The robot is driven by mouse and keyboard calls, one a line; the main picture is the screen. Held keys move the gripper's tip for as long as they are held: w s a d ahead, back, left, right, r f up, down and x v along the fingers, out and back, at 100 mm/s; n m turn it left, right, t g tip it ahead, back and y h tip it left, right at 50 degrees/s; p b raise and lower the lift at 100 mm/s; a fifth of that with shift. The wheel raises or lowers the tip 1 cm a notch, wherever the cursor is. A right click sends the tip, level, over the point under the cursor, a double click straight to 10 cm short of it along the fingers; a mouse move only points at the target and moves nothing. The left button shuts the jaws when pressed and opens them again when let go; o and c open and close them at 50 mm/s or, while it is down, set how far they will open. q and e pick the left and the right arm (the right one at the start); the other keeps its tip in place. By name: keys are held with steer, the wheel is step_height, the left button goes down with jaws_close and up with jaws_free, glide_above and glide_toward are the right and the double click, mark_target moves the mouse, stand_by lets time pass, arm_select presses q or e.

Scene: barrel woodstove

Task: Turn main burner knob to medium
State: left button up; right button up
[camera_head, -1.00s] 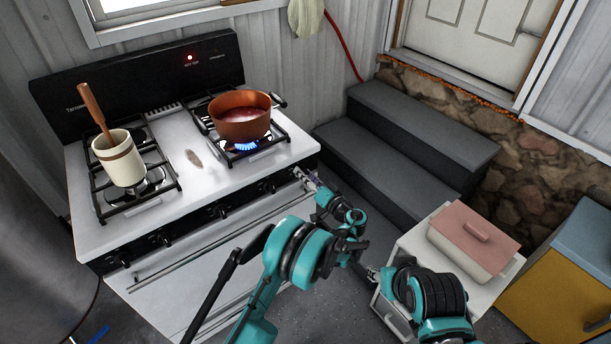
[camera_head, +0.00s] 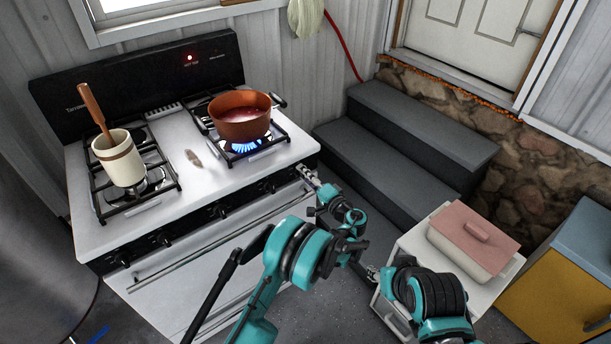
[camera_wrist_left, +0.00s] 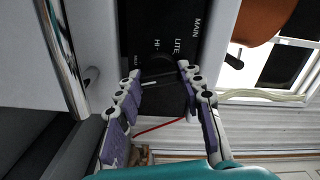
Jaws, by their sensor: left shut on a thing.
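The white stove (camera_head: 200,180) has a row of black knobs along its dark front panel. My left gripper (camera_head: 305,170) is at the right end of this panel, by the front right corner. In the left wrist view, its two fingers (camera_wrist_left: 163,80) are shut on a dark knob (camera_wrist_left: 158,66), partly hidden between the fingertips. The panel there carries the words MAIN, LITE and HI. A blue flame (camera_head: 246,146) burns under the copper pot (camera_head: 241,116) on the right burner.
A cream crock (camera_head: 119,160) with a wooden utensil stands on the left burner grate. Grey steps (camera_head: 400,150) are close to the right of the stove. A pink-lidded box (camera_head: 470,245) sits on a white cabinet at the right.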

arm_select(q)
steer(key=m, duration=0.5)
steer(key=shift+f+m, duration=0.1)
steer(key=shift+m, duration=0.3)
stand_by(0.4)
steer(key=o, duration=1.2)
steer(key=shift+c, duration=0.2)
steer(key=v, duration=0.7)
steer(key=shift+s+d, duration=0.2)
